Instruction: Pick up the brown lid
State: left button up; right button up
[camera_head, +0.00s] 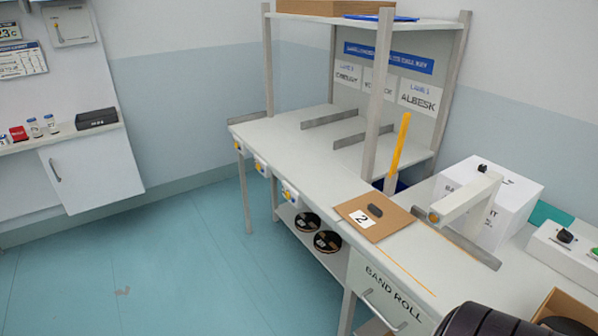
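The brown lid (388,224) is a flat, square board with a dark handle (375,210) on top and a white label with a "2" on it. It lies flat on the white workbench (308,158), near the front edge and above the "Band Roll" drawer (385,300). I cannot tell what, if anything, is under it. Neither of my grippers shows in the head view. Nothing is touching the lid.
A white machine with an arm (467,200) stands right of the lid. An upright yellow bar (399,145) rises behind it. Low grey dividers (335,118) stand farther back. Dark rolls (327,241) sit on the lower shelf.

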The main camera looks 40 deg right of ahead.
aim_at(373, 214)
jog(key=i+j+z, duration=0.1)
jog(key=i+z, duration=0.2)
jog(key=i, duration=0.2)
jog(key=i+j+z, duration=0.25)
jog(key=i, duration=0.2)
jog(key=i+j+z, duration=0.3)
jog(key=i, duration=0.15)
jog(key=l, duration=0.1)
